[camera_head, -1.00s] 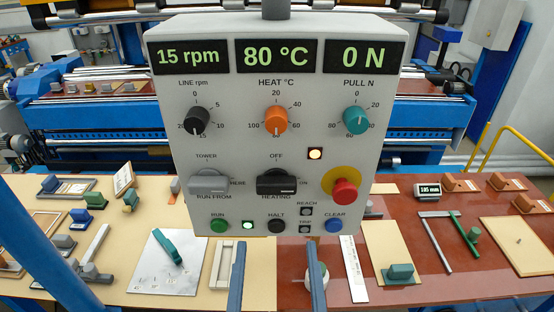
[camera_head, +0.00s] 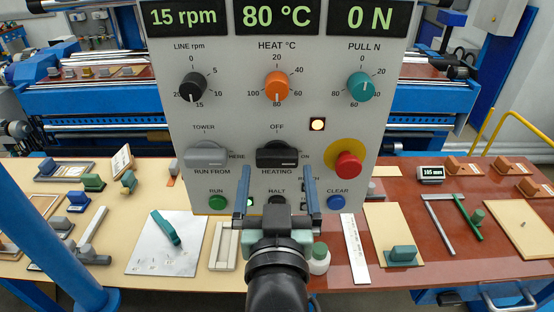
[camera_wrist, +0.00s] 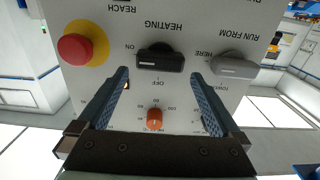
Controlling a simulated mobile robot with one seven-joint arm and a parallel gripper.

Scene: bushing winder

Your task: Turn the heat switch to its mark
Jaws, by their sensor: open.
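The heating switch (camera_head: 277,155) is a black rotary switch low in the middle of the grey panel (camera_head: 225,125). OFF is printed above it, ON to its right and HEATING below. My gripper (camera_head: 277,168) is open and empty, pointing at the panel below the switch. In the wrist view its two blue fingers (camera_wrist: 160,74) stand wide apart, below and to either side of the switch; contact is not visible.
A grey RUN FROM switch (camera_head: 206,156) is to the left, a red stop button (camera_head: 348,163) to the right. The orange HEAT knob (camera_head: 277,87) sits above, under a display (camera_head: 277,18) reading 80 °C. Parts lie on the benches (camera_head: 300,265) below.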

